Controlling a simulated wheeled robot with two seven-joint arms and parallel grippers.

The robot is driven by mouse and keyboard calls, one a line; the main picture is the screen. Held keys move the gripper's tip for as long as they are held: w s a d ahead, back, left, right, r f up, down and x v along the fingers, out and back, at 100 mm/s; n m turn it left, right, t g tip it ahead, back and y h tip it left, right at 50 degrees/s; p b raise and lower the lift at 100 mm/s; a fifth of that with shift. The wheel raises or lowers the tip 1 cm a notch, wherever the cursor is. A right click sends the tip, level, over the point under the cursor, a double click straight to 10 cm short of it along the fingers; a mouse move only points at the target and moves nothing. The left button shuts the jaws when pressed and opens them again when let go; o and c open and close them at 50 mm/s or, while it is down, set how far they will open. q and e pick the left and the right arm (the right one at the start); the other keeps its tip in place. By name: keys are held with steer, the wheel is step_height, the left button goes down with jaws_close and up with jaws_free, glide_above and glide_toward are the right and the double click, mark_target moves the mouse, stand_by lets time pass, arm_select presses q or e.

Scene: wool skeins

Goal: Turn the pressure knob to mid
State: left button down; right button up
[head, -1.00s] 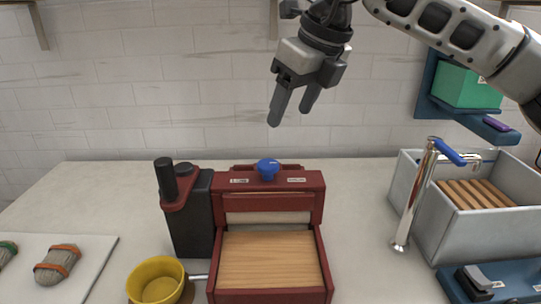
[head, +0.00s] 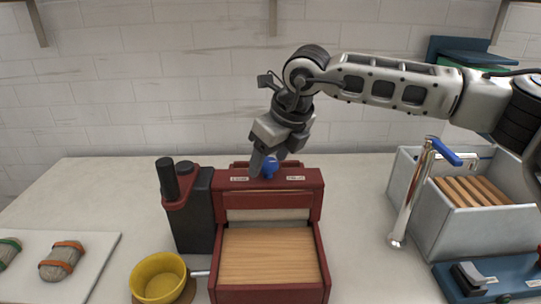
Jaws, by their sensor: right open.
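The pressure knob (head: 270,168) is blue and sits on top of the dark red press (head: 312,187), between two small white labels whose words are too small to read. My right gripper (head: 268,162) points down at the knob, its fingers apart, one at the knob's left and one behind or above it. Whether the fingers touch the knob cannot be told. The gripper hides part of the knob. My left gripper is out of the picture.
A black and red device (head: 189,208) stands left of the press, with a yellow bowl (head: 159,278) in front. A chrome tap (head: 408,195) and a grey sink with wooden slats (head: 421,190) are at right. A white board with skeins (head: 90,270) lies at far left.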

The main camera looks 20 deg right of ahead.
steer(key=c, duration=1)
steer(key=shift+o, duration=0.3)
